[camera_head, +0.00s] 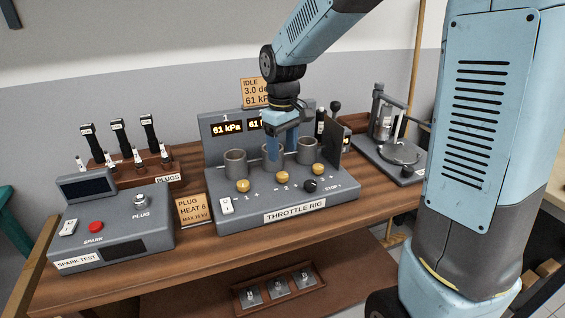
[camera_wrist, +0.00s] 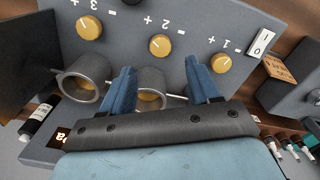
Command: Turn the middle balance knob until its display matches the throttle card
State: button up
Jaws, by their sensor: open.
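The grey throttle rig (camera_head: 300,196) stands on the bench with three yellow knobs. The middle knob (camera_head: 280,182) also shows in the wrist view (camera_wrist: 160,45), under the number 2, its pale mark slanting. My gripper (camera_head: 272,158) is above the rig, pointing down near the cylinders. In the wrist view its open fingers (camera_wrist: 160,64) are spread, and the middle knob appears beyond and between their tips, apart from them. The left display (camera_head: 227,128) reads 61 kPa. The middle display (camera_head: 254,124) is partly hidden and starts with 61. The throttle card (camera_head: 252,88) shows IDLE and 61 kPa, partly covered.
Outer knobs (camera_head: 243,186) (camera_head: 317,169) flank the middle one. A black stop knob (camera_head: 310,186) sits in front. Open cylinders (camera_head: 236,162) stand behind the knobs. A dark upright plate (camera_head: 333,142) is on the right, the spark tester (camera_head: 120,222) on the left.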

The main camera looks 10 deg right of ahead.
notch_tip(320, 180, up, 6)
jog(key=shift+r, duration=0.15)
dwell(0.4)
jog(key=s+d+r+m+t, duration=0.2)
jog(key=s+d+m, duration=0.2)
jog(key=s+d, duration=0.3)
jog(key=s+d+r+m+t, duration=0.2)
jog(key=s+d, duration=0.6)
jog(key=s, duration=0.5)
jog(key=shift+s+r+m+t, duration=0.4)
jog(key=shift+m+t, duration=0.4)
jog(key=shift+m, duration=0.2)
